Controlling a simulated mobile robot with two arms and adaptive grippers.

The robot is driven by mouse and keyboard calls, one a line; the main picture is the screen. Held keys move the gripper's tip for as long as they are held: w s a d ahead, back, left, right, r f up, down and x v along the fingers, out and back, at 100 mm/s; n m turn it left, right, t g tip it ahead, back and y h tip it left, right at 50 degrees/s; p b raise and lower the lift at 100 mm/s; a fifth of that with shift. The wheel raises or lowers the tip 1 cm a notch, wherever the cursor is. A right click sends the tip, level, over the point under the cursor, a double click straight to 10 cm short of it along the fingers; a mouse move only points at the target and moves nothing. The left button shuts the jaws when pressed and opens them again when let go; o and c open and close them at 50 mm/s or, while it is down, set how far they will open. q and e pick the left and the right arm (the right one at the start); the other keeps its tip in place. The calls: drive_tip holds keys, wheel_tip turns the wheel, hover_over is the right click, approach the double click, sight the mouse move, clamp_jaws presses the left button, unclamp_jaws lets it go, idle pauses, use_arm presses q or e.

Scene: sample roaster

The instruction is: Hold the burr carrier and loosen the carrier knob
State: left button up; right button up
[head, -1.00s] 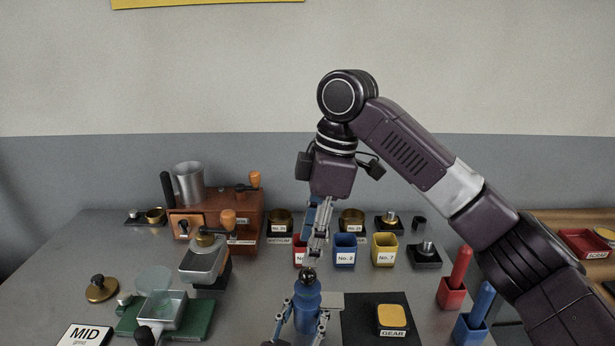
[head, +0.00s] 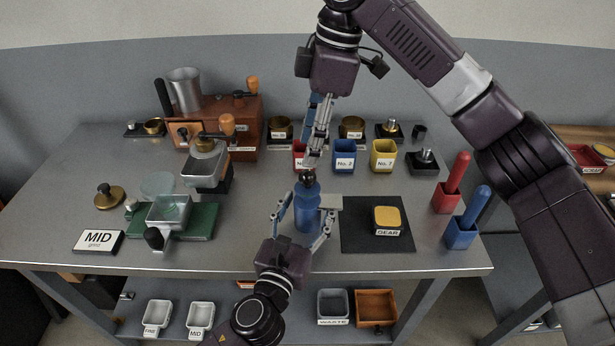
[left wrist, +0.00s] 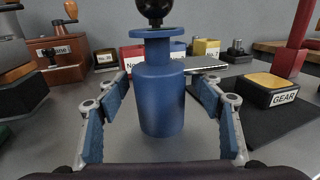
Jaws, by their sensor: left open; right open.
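The burr carrier (head: 307,212) is a blue cylinder with a flange, standing upright on the table. Its black round carrier knob (head: 307,178) is on top. My left gripper (head: 306,226) is open, with one finger on each side of the carrier. In the left wrist view the carrier (left wrist: 159,98) stands between the blue finger pads with a gap on both sides, and the knob (left wrist: 155,10) is cut by the top edge. My right gripper (head: 312,163) points down from above, its fingertips just over the knob. I cannot tell whether they touch it.
A black mat with a yellow GEAR block (head: 387,220) lies right of the carrier. Red (head: 300,152), blue (head: 344,158) and yellow (head: 383,156) cups stand behind. The front table strip is mostly clear.

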use_arm(q)
drive_tip(key=v, duration=1.2)
